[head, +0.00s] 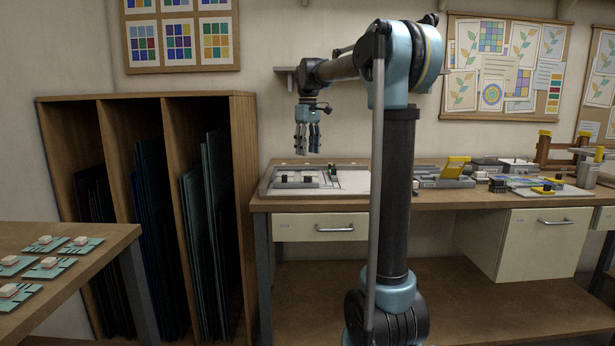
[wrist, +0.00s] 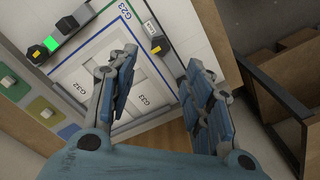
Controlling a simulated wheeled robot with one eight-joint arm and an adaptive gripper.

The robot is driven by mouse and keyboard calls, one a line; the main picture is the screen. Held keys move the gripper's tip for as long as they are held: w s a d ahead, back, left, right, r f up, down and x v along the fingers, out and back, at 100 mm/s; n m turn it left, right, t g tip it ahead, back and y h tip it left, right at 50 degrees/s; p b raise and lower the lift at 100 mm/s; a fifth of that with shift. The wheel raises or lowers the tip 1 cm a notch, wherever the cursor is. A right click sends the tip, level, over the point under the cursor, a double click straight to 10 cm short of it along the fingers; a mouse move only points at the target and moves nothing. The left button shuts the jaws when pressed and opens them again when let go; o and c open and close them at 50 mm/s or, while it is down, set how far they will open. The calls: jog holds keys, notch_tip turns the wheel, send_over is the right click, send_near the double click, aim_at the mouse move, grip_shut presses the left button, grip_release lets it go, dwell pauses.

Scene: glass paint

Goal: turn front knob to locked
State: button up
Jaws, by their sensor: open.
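My gripper (head: 307,143) hangs open, fingers down, above the left part of the workbench. In the wrist view my gripper (wrist: 162,62) has its two blue-grey fingers spread apart with nothing between them. Beyond the fingertips is a dark knob with a yellow top (wrist: 158,45) on a pale strip with a small label. A second dark knob (wrist: 66,24) stands farther left, beside a bright green patch (wrist: 51,43). Neither knob is touched.
The low tray (head: 350,182) shows on the bench in the head view. A wooden rack (head: 243,180) with glass sheets stands left of the bench.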

aim_at(308, 179)
notch_tip(308, 179, down, 10)
jog(key=shift+r, duration=0.1)
dwell(0.4)
jog(key=c, duration=1.1)
